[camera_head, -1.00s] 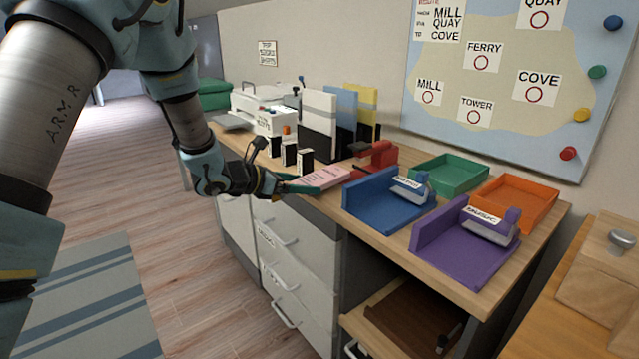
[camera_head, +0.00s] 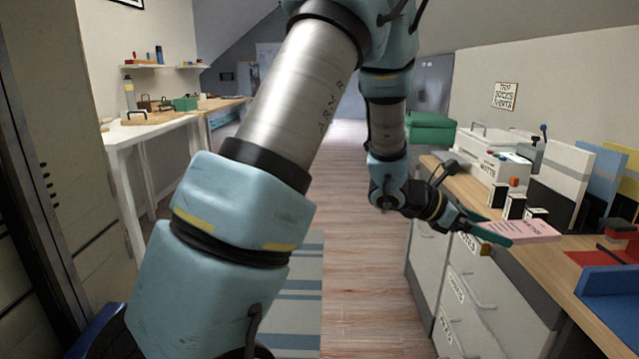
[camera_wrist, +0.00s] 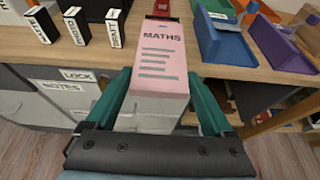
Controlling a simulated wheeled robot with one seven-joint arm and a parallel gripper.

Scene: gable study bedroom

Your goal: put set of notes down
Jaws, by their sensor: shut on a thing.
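The set of notes (camera_wrist: 158,75) is a pink-topped stack marked MATHS. It also shows in the head view (camera_head: 522,231), at the front edge of the wooden desk top (camera_head: 470,198). My gripper (camera_wrist: 157,98) is shut on the notes, with a green finger on each side of the stack. The far end of the notes reaches over the desk top in the wrist view. I cannot tell whether the stack touches the desk. In the head view my gripper (camera_head: 492,237) is at the desk's front edge.
Several small labelled black-and-white blocks (camera_wrist: 76,27) stand left of the notes. A red stapler-like object (camera_wrist: 162,8) is behind. A blue tray (camera_wrist: 222,38) and a purple tray (camera_wrist: 285,45) are to the right. Drawers (camera_head: 465,285) are below the desk top.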

